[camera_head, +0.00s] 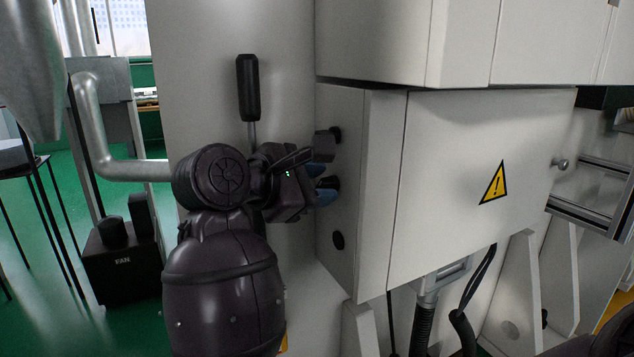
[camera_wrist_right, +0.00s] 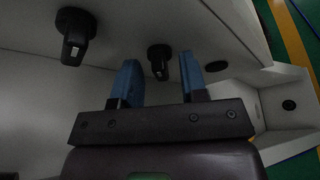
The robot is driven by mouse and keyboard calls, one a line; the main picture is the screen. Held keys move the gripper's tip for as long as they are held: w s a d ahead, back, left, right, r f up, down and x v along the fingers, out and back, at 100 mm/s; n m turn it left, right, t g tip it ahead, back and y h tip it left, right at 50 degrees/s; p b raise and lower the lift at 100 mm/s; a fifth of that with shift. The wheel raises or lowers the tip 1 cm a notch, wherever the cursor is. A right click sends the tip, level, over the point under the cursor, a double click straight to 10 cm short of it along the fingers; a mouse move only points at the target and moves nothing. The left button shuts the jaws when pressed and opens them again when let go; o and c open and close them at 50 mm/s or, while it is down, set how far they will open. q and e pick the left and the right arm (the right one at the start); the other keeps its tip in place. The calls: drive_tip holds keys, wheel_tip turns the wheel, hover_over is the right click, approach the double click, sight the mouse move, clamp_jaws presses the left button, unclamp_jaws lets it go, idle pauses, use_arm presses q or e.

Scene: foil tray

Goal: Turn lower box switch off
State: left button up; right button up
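The lower grey box (camera_head: 470,185) carries a yellow warning triangle on its front. Two black switches stick out of its left side face: an upper one (camera_head: 336,134) and a lower one (camera_head: 330,183), which is partly hidden by my fingers. My right gripper (camera_head: 322,184) is at that side face, its blue fingers apart above and below the lower switch. In the right wrist view, the lower switch (camera_wrist_right: 158,60) shows between the open fingertips (camera_wrist_right: 160,68), with no clear contact. The upper switch (camera_wrist_right: 75,35) is outside the fingers. My left gripper is not in view.
A larger grey box (camera_head: 390,40) overhangs just above. A black-handled lever (camera_head: 248,88) stands on the pale panel behind my right wrist. A round black plug (camera_head: 338,240) is below the switches. A black FAN box (camera_head: 122,262) and a bent pipe (camera_head: 100,130) are at left.

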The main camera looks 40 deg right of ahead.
use_arm(q)
drive_tip(key=shift+p, duration=0.3)
use_arm(e)
drive_tip(key=v, duration=1)
drive_tip(key=shift+a, duration=0.35)
drive_tip(key=shift+o, duration=0.4)
drive_tip(key=shift+r, duration=0.15)
